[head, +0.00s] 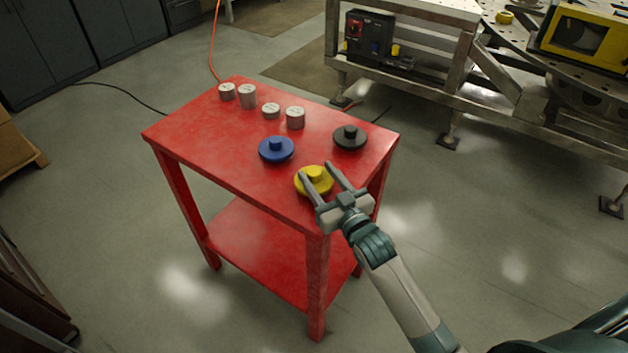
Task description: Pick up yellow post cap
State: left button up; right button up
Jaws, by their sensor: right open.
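The yellow post cap (317,177), a round disc with a raised knob, lies on the red table (205,140) near its front right corner. My right gripper (320,172) is open, its two fingers reaching over the cap from the lower right. One finger is at the left of the knob and the other at its right; I cannot tell whether they touch it. The fingers and gripper body hide part of the cap's near side. My left gripper is not in view.
A blue cap (276,149) and a black cap (350,137) lie behind the yellow one. Several grey cylinders (248,96) stand toward the table's far left. A metal frame (440,85) with a yellow-framed unit (585,38) stands at the back right.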

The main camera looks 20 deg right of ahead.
aim_at(311, 169)
jog(key=shift+w, duration=0.15)
jog(key=shift+w+a+p, duration=0.15)
jog(key=shift+w+p, duration=0.1)
jog(key=shift+p, duration=0.05)
jog(key=w, duration=0.1)
jog(key=w+a+p, duration=0.1)
jog(key=w, duration=0.1)
jog(key=shift+w+a+p, duration=0.1)
jog(key=shift+w+p, duration=0.15)
jog(key=shift+p, duration=0.05)
jog(key=shift+w, duration=0.4)
grip_shut()
